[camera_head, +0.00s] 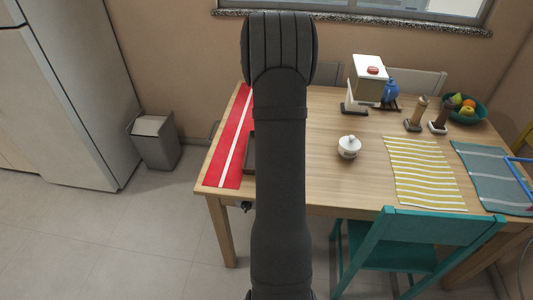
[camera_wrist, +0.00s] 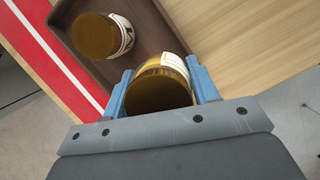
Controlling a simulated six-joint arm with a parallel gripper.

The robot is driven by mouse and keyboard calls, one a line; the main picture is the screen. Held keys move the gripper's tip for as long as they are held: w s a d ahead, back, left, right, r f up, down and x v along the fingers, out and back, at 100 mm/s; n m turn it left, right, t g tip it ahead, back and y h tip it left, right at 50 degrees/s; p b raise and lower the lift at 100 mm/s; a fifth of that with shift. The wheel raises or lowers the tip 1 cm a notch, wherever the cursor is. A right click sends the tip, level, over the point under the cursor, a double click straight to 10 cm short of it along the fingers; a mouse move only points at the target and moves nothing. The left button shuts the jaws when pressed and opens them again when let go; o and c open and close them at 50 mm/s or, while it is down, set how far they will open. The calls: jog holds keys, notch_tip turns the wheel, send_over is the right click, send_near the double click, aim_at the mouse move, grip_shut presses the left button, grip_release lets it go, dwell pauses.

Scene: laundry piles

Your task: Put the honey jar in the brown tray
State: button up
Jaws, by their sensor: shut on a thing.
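My gripper (camera_wrist: 160,68) has its two blue fingers shut on an amber honey jar (camera_wrist: 158,94) with a pale label, seen from its end in the wrist view. The brown tray (camera_wrist: 158,28) lies just beyond and under the held jar. I cannot tell whether the held jar touches the tray. A second, similar amber jar (camera_wrist: 96,35) with a white label is in the tray, up and left of the held one. In the head view my arm hides the gripper, the jars and most of the tray; only the tray's left edge (camera_head: 249,160) shows.
A red cloth with a white stripe (camera_head: 233,125) lies left of the tray on the wooden table (camera_head: 330,185). A white lidded pot (camera_head: 348,147) stands right of my arm. Farther right are a yellow striped mat (camera_head: 424,170) and a fruit bowl (camera_head: 464,107). A teal chair (camera_head: 417,240) stands in front.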

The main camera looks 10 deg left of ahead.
jog(key=a, duration=0.1)
jog(key=w+a+f, duration=0.1)
jog(key=a+f, duration=0.1)
jog(key=shift+w+a+f, duration=0.25)
jog(key=shift+a, duration=0.15)
jog(key=shift+f, duration=1.9)
jog(key=shift+f, duration=0.15)
jog(key=o, duration=1.2)
jog(key=shift+o, duration=0.2)
jog(key=v, duration=1.2)
